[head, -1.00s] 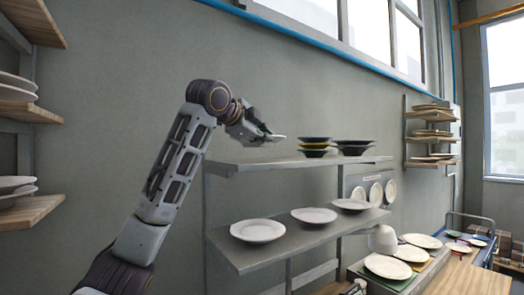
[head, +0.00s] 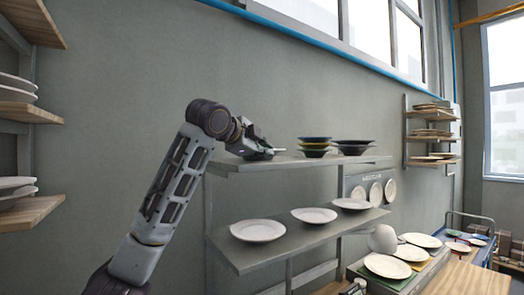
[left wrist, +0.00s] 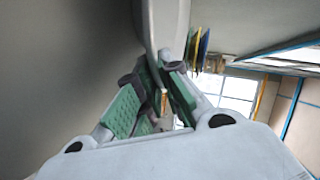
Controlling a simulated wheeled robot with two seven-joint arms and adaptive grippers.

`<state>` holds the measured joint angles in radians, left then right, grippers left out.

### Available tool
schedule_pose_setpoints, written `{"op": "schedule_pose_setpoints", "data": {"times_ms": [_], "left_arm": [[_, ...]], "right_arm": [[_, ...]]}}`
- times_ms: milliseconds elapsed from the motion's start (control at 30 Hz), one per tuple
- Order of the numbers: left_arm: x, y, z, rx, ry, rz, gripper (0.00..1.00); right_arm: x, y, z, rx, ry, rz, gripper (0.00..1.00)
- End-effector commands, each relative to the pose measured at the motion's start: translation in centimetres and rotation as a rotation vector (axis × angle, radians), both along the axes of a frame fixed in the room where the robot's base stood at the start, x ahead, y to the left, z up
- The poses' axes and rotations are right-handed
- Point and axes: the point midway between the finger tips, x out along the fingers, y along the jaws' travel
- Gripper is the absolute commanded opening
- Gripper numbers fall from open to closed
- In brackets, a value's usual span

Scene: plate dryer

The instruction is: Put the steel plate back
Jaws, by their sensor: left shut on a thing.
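My left gripper (head: 262,152) is at the left end of the upper grey shelf (head: 300,164), very close to its surface. It is shut on the steel plate (left wrist: 166,24), which shows in the left wrist view as a pale grey curved edge at the green finger pads (left wrist: 163,92). In the head view the plate is mostly hidden by the gripper, with only a thin sliver at the fingertips. I cannot tell whether the plate touches the shelf. My right gripper is not in view.
Stacked dark and yellow plates (head: 314,146) stand on the upper shelf to the right of my gripper, with dark plates (head: 353,146) beyond. White plates (head: 257,230) lie on the lower shelf. A wooden rack (head: 32,115) is at the far left. The wall is close behind.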

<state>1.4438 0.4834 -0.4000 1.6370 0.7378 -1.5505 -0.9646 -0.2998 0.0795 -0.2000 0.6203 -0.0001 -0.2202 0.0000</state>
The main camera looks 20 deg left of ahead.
Motion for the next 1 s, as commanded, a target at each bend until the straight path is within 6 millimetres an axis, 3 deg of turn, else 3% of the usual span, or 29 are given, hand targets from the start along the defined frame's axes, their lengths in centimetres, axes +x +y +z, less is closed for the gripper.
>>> {"op": "schedule_pose_setpoints", "data": {"times_ms": [367, 400, 467, 1000], "left_arm": [[-0.1, 0.03, 0.09, -0.001, -0.007, 0.0, 0.0], [-0.01, 0.02, -0.22, 0.0, 0.0, 0.0, 0.09], [-0.01, 0.01, -0.19, 0.0, 0.0, 0.0, 0.17], [-0.53, 0.14, 0.24, 0.0, -0.002, -0.001, 0.17]], "right_arm": [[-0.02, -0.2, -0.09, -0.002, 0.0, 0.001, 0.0], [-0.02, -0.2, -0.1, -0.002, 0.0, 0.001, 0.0], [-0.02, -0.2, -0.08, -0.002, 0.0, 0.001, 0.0], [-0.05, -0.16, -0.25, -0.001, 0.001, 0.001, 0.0]]}}
